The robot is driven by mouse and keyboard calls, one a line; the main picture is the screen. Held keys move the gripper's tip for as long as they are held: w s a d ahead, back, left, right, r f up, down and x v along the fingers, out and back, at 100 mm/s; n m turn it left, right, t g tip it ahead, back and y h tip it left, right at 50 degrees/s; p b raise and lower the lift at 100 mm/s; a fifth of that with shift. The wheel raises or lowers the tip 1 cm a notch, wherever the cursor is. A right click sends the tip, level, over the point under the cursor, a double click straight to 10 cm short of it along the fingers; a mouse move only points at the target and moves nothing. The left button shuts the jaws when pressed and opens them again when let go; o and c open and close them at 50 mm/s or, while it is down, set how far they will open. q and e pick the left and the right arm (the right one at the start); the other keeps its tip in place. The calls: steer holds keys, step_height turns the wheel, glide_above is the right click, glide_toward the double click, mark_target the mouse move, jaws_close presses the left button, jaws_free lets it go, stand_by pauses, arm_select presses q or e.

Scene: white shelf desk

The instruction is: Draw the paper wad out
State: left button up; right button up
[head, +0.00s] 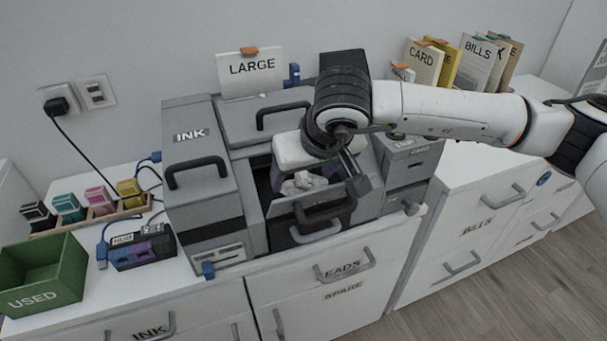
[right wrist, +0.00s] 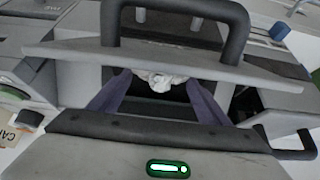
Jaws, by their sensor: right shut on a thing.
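The crumpled white paper wad (head: 303,182) shows inside the open front of the grey printer (head: 225,215), behind a tilted flap with a dark handle. My right gripper (right wrist: 158,80) reaches down into this opening from above. In the right wrist view its two fingers close in on either side of the paper wad (right wrist: 163,83), and it is shut on it. The flap and its handle (right wrist: 178,15) stand close in front of the fingers and hide part of the printer's inside. My left gripper is in neither view.
A green USED bin (head: 40,275) stands at the desk's left front.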

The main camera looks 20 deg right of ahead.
mark_target(305, 177)
steer(key=shift+s+r+p, duration=0.15)
steer(key=shift+r+p, duration=0.6)
steer(key=shift+r, duration=0.8)
steer(key=shift+s+r+p, duration=0.2)
steer(key=shift+r+p, duration=0.55)
steer(key=shift+r, duration=0.8)
steer(key=shift+s+r+p, duration=0.15)
steer(key=shift+r+p, duration=0.6)
steer(key=shift+r, duration=0.8)
